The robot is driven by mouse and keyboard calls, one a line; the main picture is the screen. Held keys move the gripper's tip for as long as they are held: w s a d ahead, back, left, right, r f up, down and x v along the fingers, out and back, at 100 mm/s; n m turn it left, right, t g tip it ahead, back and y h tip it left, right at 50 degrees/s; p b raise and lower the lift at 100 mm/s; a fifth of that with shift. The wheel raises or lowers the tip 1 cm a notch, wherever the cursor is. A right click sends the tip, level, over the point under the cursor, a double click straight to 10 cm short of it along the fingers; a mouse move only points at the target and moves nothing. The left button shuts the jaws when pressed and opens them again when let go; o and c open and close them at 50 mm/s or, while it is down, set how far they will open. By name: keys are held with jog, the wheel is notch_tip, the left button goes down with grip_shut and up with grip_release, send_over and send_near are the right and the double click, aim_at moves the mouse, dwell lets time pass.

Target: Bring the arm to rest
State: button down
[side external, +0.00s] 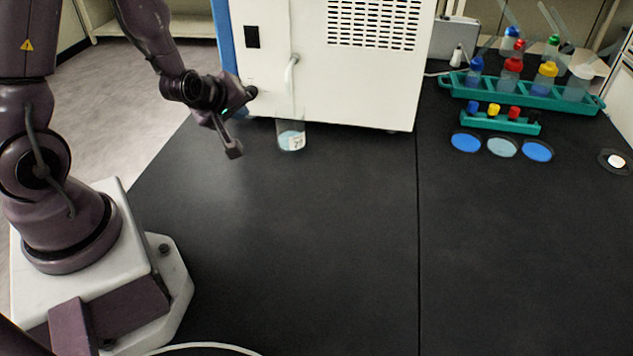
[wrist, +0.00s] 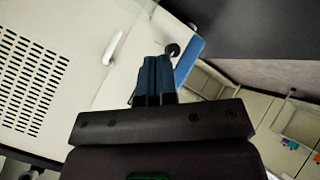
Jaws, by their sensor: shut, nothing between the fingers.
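My gripper (side external: 234,150) is in the air near the left side of the white freeze dryer (side external: 300,60), left of the glass vessel. In the wrist view its two blue-grey fingers (wrist: 153,75) are together, with nothing held between them. The freeze dryer also shows in the wrist view (wrist: 75,55), with its vent slots and white handle-like tube. A clear glass vessel (side external: 291,138) with pale contents and a label stands below the tube in the side view, apart from my gripper.
A teal rack (side external: 590,104) with several coloured-cap bottles stands at the back right. A smaller teal rack (side external: 480,122), blue discs (side external: 466,142) and a round dark dish (side external: 606,167) lie in front of it. The middle and front of the black bench (side external: 330,250) are clear.

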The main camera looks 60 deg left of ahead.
jog(key=s+d+r+m+g+h, duration=0.1)
jog(key=s+d+r+m+h, duration=0.1)
jog(key=s+d+r+m, duration=0.4)
jog(key=s+d+r+m+g+h, duration=0.1)
jog(key=s+d+r+m+h, duration=0.2)
jog(key=s+d+r+m, duration=0.3)
jog(key=shift+s+d+r+m+g, duration=0.25)
jog(key=shift+d+r+m, duration=1.9)
jog(key=shift+r, duration=1.7)
jog(key=shift+a+m, duration=0.25)
jog(key=shift+a, duration=0.05)
